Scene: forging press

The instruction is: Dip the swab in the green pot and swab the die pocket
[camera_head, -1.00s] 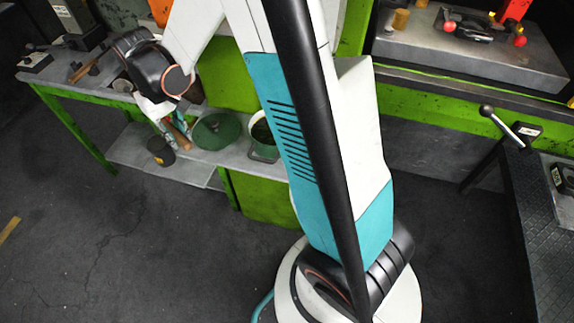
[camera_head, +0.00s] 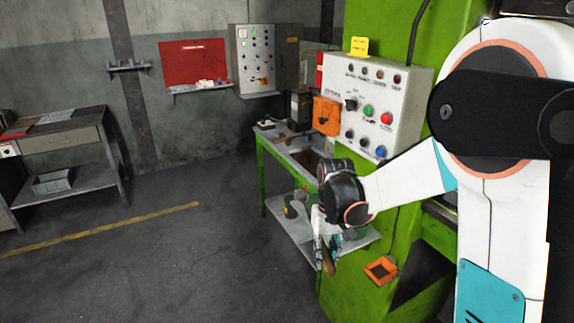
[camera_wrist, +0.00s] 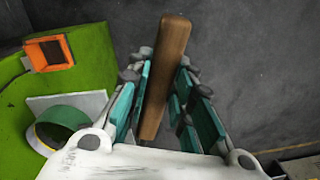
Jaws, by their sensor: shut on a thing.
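My gripper (camera_head: 326,252) hangs fingers down beside the green bench's lower shelf. It is shut on the wooden handle of the swab (camera_head: 329,264). In the wrist view the brown handle (camera_wrist: 166,75) stands between the teal finger pads; the swab's head cannot be made out. A green round pot (camera_wrist: 62,128) shows at the lower left of the wrist view, apart from the handle and partly behind the gripper body. In the head view a bit of green (camera_head: 356,233) shows on the shelf just right of the gripper. The die pocket is not visible.
The green press with its button panel (camera_head: 375,105) stands right of the gripper. An orange-framed box (camera_head: 381,270) is on its green side, also in the wrist view (camera_wrist: 50,53). A grey pot (camera_head: 294,207) is left of the gripper. The floor at left is open.

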